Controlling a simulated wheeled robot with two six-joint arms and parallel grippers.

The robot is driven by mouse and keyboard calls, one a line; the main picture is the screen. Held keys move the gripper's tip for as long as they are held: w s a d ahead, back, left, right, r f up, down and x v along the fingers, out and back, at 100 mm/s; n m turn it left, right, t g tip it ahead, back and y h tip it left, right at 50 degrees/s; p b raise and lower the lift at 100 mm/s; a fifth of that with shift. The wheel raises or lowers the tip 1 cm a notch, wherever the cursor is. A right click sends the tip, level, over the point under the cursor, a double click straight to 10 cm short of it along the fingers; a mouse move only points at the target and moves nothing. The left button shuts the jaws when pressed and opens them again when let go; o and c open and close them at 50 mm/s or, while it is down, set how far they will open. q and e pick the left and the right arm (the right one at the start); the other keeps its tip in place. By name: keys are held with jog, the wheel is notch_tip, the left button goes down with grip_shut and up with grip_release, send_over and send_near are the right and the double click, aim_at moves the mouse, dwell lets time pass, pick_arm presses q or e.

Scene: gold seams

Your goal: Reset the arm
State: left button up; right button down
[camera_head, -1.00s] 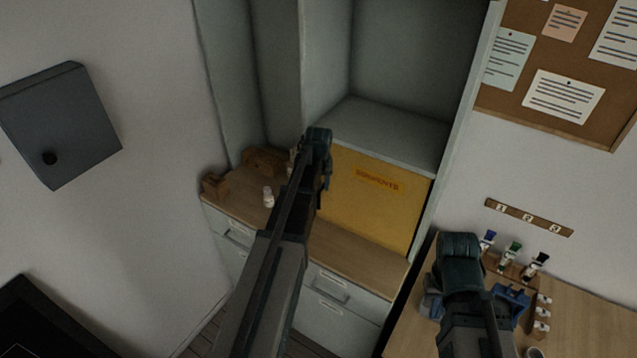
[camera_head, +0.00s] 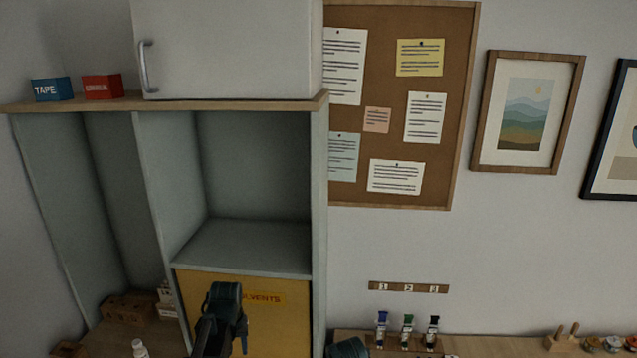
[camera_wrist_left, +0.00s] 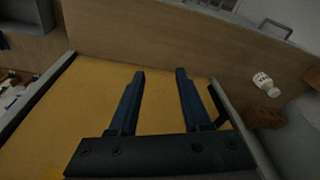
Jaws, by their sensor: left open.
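My left gripper (camera_head: 238,330) is low in the head view, in front of the yellow solvents cabinet (camera_head: 282,318). In the left wrist view its two fingers (camera_wrist_left: 160,73) are apart with nothing between them. The yellow panel lies behind them there, with the wooden counter edge (camera_wrist_left: 125,40) above. Of my right arm only a dark top part (camera_head: 347,348) shows at the bottom edge of the head view; its fingers cannot be made out.
A small white bottle (camera_head: 139,349) stands on the counter at left. Three capped bottles (camera_head: 408,328) stand below a numbered strip (camera_head: 408,287). A shelf board (camera_head: 225,104) carries a blue tape box (camera_head: 52,89), a red box (camera_head: 102,87) and a white cupboard (camera_head: 235,50).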

pick_arm(q)
jog(key=s+d+f+m+g+b, duration=0.1)
jog(key=s+d+f+m+b, duration=0.2)
jog(key=s+d, duration=0.6)
jog(key=s+d+f+m+g+b, duration=0.1)
jog(key=s+d+f+m+b, duration=0.2)
jog(key=s+d+f+b, duration=0.3)
jog(key=s+d+f, duration=0.2)
jog(key=s+d, duration=0.1)
jog(key=s, duration=0.1)
jog(key=shift+d+f+m, duration=0.2)
jog(key=shift+f+m, duration=0.05)
jog(key=shift+m, duration=0.15)
pick_arm(e)
notch_tip(320, 180, down, 11)
jog(key=shift+f, duration=0.15)
